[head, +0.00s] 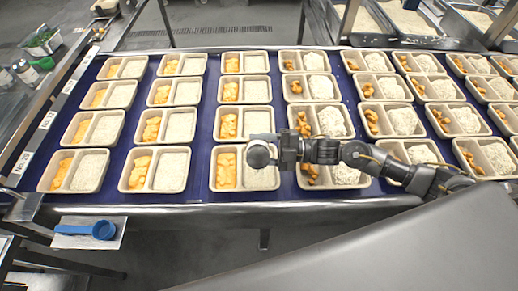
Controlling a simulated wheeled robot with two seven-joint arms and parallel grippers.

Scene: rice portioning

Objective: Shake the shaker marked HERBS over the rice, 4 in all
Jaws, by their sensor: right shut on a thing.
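My right gripper (284,150) is shut on a shaker (258,156), whose round grey end faces left. No marking on it can be read from here. It is held above the front tray (222,184) of the third column and hides part of that tray's rice (262,179). The tray has orange food in its left compartment and flat, pale rice in its right one. I cannot tell whether herbs lie on the rice. My left gripper is out of view.
Rows of similar two-compartment trays cover the blue belt (115,190); those to the right hold browned chunks and heaped rice. Small shakers (26,71) and a container of greens (43,41) stand at the left. A blue scoop (102,230) lies on a front-left plate.

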